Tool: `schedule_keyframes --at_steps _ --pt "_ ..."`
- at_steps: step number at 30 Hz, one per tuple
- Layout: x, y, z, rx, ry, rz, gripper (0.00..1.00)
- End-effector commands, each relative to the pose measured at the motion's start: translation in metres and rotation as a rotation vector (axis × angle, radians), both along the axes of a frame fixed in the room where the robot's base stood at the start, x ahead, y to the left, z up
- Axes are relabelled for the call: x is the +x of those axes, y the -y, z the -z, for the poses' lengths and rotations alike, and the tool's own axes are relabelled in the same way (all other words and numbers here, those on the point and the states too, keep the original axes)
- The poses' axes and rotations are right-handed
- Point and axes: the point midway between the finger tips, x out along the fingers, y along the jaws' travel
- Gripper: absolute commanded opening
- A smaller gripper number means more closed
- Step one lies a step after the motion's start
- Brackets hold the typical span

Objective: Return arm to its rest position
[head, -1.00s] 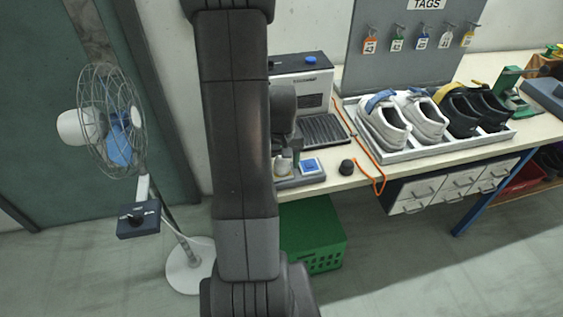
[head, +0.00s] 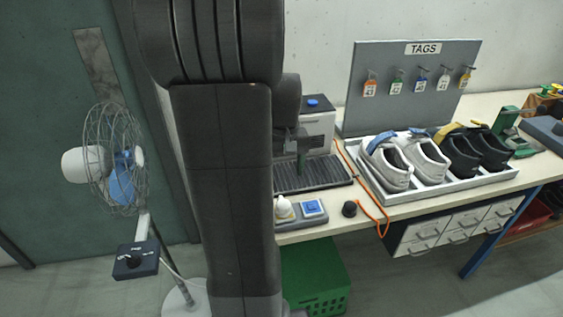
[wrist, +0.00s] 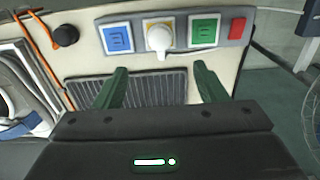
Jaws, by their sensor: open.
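My gripper (wrist: 157,90) shows in the wrist view with its two green fingers apart and nothing between them. It is above the dark ribbed mat (wrist: 145,88) on the workbench, facing a control panel with a blue button (wrist: 117,38), a white knob (wrist: 159,38) and a green button (wrist: 204,30). In the head view my arm runs upright across the left middle and hides part of the bench.
A white tray (head: 442,188) with a white pair and a black pair of shoes stands on the bench. Behind it is the tag board (head: 410,90). A caged fan (head: 112,160) stands left of my arm. A green crate (head: 315,280) is under the bench. An orange cord (head: 372,215) hangs over the bench edge.

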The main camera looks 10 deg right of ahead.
Motion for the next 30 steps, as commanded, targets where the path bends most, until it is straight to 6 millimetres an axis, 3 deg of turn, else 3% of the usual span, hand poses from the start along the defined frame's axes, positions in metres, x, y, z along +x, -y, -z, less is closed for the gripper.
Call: schedule_keyframes --at_steps 14,20,30 --pt "0.000 0.000 0.000 0.000 -0.001 0.000 0.65" --pt "-0.001 0.000 0.026 0.001 -0.005 0.000 0.65" --pt "-0.001 0.000 0.092 0.001 -0.004 0.000 0.65"
